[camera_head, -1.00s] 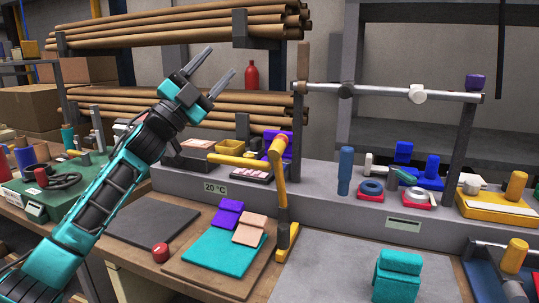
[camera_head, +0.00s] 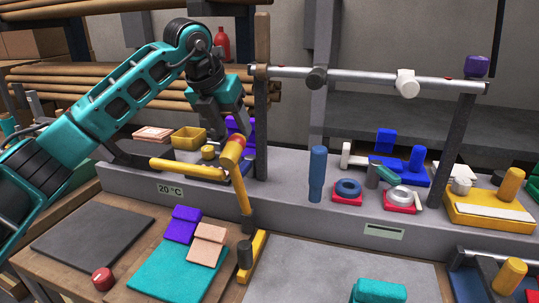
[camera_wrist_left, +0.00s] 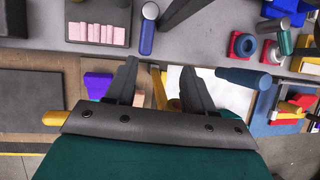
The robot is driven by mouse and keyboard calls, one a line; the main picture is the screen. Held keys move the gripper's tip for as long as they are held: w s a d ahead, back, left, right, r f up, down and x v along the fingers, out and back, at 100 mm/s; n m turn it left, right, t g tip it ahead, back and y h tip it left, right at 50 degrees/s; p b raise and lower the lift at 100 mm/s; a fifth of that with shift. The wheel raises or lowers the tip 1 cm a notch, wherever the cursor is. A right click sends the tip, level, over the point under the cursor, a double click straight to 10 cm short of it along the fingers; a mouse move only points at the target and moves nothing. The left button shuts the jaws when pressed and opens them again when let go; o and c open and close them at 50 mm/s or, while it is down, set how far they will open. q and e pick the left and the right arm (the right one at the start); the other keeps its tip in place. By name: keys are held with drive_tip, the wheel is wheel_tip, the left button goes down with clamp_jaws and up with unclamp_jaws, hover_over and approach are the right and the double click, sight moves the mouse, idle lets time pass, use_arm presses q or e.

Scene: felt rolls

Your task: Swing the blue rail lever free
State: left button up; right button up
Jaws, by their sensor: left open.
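A blue upright rod (camera_head: 317,175) stands at the front of the grey ledge. It is the most lever-like blue piece; whether it joins the rail, I cannot tell. It seems to show in the left wrist view (camera_wrist_left: 243,77) right of my fingers. The metal rail (camera_head: 360,77) runs above, with a dark clamp and a white clamp (camera_head: 407,83). My left gripper (camera_head: 222,120) points down, open and empty, over the ledge left of the rod, just above the yellow lever's red joint (camera_head: 232,152). In the wrist view, its fingers (camera_wrist_left: 157,68) are spread apart. My right gripper is out of view.
Dark posts (camera_head: 261,120) hold the rail. Blue and red pieces and a yellow tray (camera_head: 490,214) crowd the ledge's right. The grey mat (camera_head: 320,262) in front is largely bare.

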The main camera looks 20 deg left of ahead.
sight(242, 166)
use_arm(q)
drive_tip(key=shift+g+y, duration=0.4)
drive_tip(key=shift+y, duration=0.3)
drive_tip(key=x, duration=1.3)
drive_tip(key=shift+w+a, duration=0.1)
drive_tip(key=shift+a, duration=0.2)
drive_tip(key=shift+c, duration=0.5)
clamp_jaws()
